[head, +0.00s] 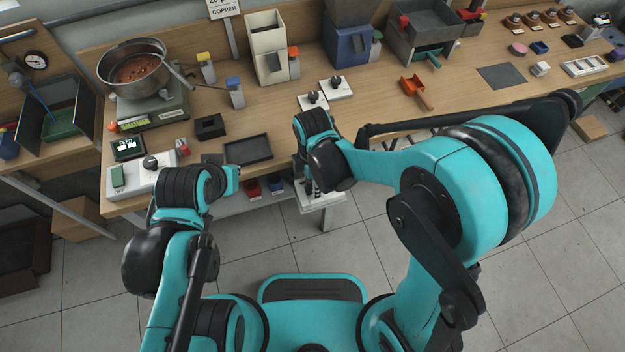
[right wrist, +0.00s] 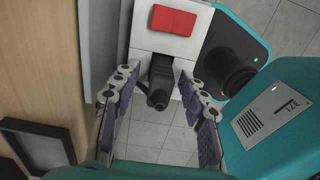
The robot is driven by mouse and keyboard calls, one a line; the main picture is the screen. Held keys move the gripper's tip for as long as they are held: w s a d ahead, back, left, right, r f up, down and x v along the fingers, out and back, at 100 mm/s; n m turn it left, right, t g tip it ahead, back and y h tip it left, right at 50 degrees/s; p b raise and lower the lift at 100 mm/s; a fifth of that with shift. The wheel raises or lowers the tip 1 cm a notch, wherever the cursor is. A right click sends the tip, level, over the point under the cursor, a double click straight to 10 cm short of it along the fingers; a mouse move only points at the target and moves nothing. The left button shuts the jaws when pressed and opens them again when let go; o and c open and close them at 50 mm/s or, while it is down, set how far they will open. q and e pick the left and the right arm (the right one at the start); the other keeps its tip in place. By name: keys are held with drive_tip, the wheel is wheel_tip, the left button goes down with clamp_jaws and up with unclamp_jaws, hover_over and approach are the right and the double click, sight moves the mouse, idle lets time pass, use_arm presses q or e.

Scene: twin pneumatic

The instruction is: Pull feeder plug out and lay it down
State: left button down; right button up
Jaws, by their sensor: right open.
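In the right wrist view, a black plug-like part (right wrist: 158,88), likely the feeder plug, sticks out of a pale block (right wrist: 147,40) that has a red piece (right wrist: 172,21) on it. My right gripper (right wrist: 158,76) is open, with its purple-padded fingers on either side of the black part. Gaps show between the fingers and the part. In the head view my right arm covers most of this spot at the table's front edge. My left arm ends at a teal tip (head: 230,180) near the front-left of the table; its fingers cannot be made out.
A shallow black tray (head: 248,149) lies close to the front edge. A white switch box (head: 140,176), a scale (head: 150,108) with a pot and a small black box (head: 210,126) stand on the left. White knob plates (head: 336,88) and an orange scoop (head: 414,89) lie behind my right arm.

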drive_tip(key=c, duration=1)
drive_tip(key=shift+r+p, duration=1.6)
drive_tip(key=shift+r, duration=0.55)
drive_tip(key=shift+r+p, duration=1.45)
drive_tip(key=shift+r, duration=0.45)
